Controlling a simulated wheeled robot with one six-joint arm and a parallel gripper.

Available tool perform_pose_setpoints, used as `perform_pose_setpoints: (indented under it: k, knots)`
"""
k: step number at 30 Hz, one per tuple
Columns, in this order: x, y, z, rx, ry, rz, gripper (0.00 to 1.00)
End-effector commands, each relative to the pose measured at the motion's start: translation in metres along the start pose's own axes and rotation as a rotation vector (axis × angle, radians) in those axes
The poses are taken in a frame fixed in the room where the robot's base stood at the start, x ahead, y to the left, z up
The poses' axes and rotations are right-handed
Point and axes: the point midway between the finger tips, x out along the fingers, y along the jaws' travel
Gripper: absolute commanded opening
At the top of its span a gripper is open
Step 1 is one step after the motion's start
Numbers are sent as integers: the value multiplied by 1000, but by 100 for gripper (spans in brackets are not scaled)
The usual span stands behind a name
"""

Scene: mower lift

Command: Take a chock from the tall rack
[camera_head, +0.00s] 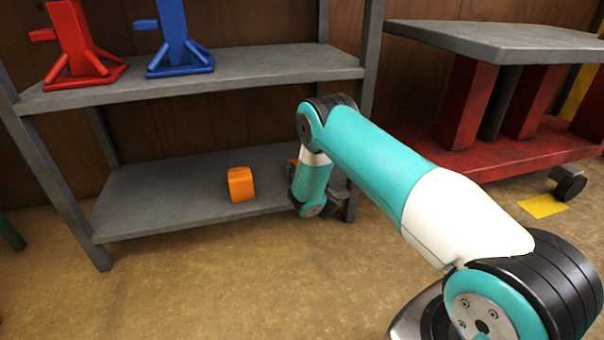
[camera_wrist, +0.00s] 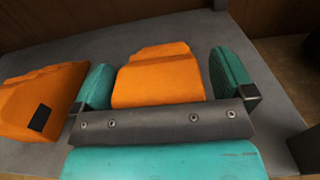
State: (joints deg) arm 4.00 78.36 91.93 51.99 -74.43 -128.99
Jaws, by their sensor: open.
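Two orange chocks are on the lower shelf of the tall grey rack (camera_head: 190,185). One chock (camera_head: 241,184) stands in the open on that shelf in the head view; it shows at the left in the wrist view (camera_wrist: 38,98), with a dark square on it. The other chock (camera_wrist: 158,76) lies between the two teal fingers of my gripper (camera_wrist: 165,80) in the wrist view. The fingers are open, with a gap visible on the right side of this chock. In the head view my arm hides most of this chock and the gripper.
A red stand (camera_head: 75,45) and a blue stand (camera_head: 178,40) are on the upper shelf. A rack post (camera_head: 367,60) rises close to my wrist. A red cart with a grey top (camera_head: 500,42) stands at the right. The floor in front is clear.

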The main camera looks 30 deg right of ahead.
Motion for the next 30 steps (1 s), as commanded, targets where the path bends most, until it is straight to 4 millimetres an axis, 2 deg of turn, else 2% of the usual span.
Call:
perform_pose_setpoints:
  k: [12,22,30]
  knots:
    - [5,1,0,-1,0,3,100]
    - [5,1,0,-1,0,3,24]
    - [6,2,4,-1,-5,4,24]
